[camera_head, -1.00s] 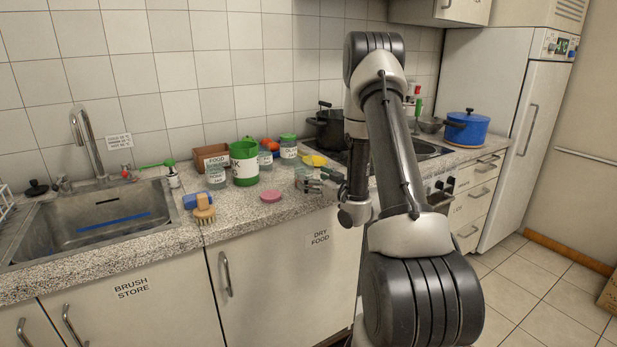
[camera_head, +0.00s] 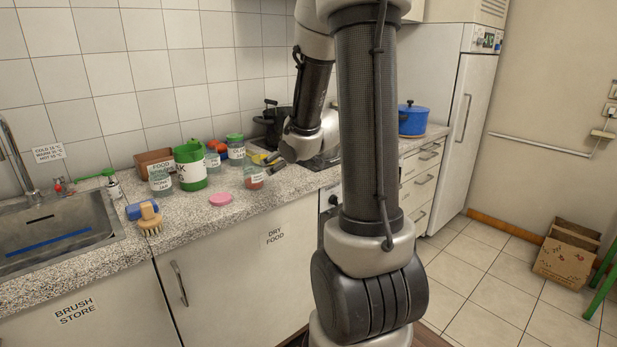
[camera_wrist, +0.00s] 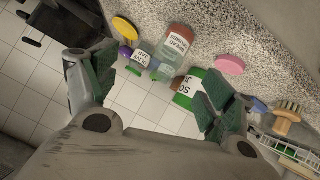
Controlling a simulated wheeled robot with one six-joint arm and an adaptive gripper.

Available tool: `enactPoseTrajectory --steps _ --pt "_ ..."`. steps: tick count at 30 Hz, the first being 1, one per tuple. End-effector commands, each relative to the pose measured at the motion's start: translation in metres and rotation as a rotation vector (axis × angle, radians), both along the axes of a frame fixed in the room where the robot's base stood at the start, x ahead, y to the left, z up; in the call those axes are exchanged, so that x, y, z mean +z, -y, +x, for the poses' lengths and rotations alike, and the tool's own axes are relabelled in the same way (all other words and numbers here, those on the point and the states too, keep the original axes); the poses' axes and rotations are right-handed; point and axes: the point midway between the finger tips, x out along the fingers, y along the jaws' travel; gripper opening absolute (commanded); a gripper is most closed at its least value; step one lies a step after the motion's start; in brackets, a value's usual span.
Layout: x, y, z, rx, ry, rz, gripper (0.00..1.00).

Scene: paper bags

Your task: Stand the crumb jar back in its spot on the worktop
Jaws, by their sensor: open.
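The crumb jar (camera_head: 254,178) is clear glass with a white label and reddish-brown contents low down. It stands upright on the worktop (camera_head: 190,222), near the front edge and right of the pink sponge. In the wrist view the jar (camera_wrist: 178,45) appears upside down, its label partly readable as bread crumbs.
The pink sponge (camera_head: 220,199), a large green jar (camera_head: 190,166), a clear jar (camera_head: 161,181) and a green-lidded jar (camera_head: 236,149) stand nearby. A yellow disc (camera_wrist: 125,30) lies beside the crumb jar. A brush (camera_head: 149,219) lies near the sink (camera_head: 55,232).

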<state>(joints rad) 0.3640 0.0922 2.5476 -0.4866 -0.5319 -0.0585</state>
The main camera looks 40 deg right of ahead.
Motion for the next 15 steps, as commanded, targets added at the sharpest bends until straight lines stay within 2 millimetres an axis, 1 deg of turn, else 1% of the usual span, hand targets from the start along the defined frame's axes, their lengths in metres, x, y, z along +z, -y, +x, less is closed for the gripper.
enactPoseTrajectory --steps 1,2,3,5,6,8,9,11,12,15 --pt "0.022 -0.007 -0.014 -0.034 -0.037 -0.013 0.83" --pt "0.030 -0.010 -0.026 -0.060 -0.070 -0.013 0.83" --pt "0.040 -0.016 -0.043 -0.092 -0.115 -0.007 0.83" --pt "0.052 -0.026 -0.072 -0.135 -0.182 0.012 0.83" --pt "0.059 -0.035 -0.093 -0.161 -0.227 0.031 0.83" --pt "0.067 -0.050 -0.126 -0.188 -0.295 0.068 0.83" --pt "0.071 -0.060 -0.149 -0.199 -0.341 0.093 0.83" --pt "0.074 -0.075 -0.182 -0.207 -0.406 0.132 0.83" --pt "0.076 -0.085 -0.202 -0.208 -0.445 0.156 0.83" --pt "0.076 -0.104 -0.243 -0.198 -0.529 0.203 0.83"
